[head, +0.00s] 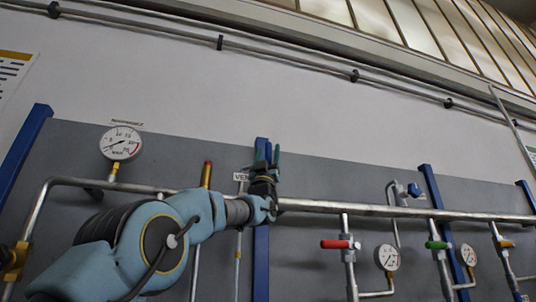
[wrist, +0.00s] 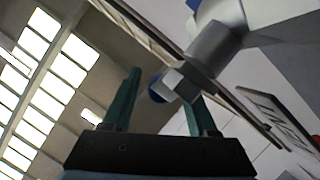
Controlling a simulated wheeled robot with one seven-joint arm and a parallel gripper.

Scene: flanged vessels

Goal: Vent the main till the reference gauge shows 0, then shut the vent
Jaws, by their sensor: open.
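The reference gauge (head: 121,143) is a round white dial under a small label, left of my arm. Its needle lies on a slant toward the left; I cannot read the value exactly. The main (head: 330,207) is a grey horizontal pipe behind my arm. The vent label (head: 240,177) is partly hidden by my gripper (head: 268,153), which points up with its green fingers apart. In the wrist view, a grey metal fitting with a hex end (wrist: 184,82) and a blue piece (wrist: 157,88) show between or behind the open fingers; contact cannot be told. The vent handle is not clear in the head view.
A red-handled valve (head: 340,244), a green-handled valve (head: 438,245) and a yellow-handled valve (head: 505,244) hang below the main at right. Small gauges (head: 387,257) sit beside them. A blue-handled valve (head: 415,190) stands above the main. Blue posts (head: 261,262) hold the grey panel.

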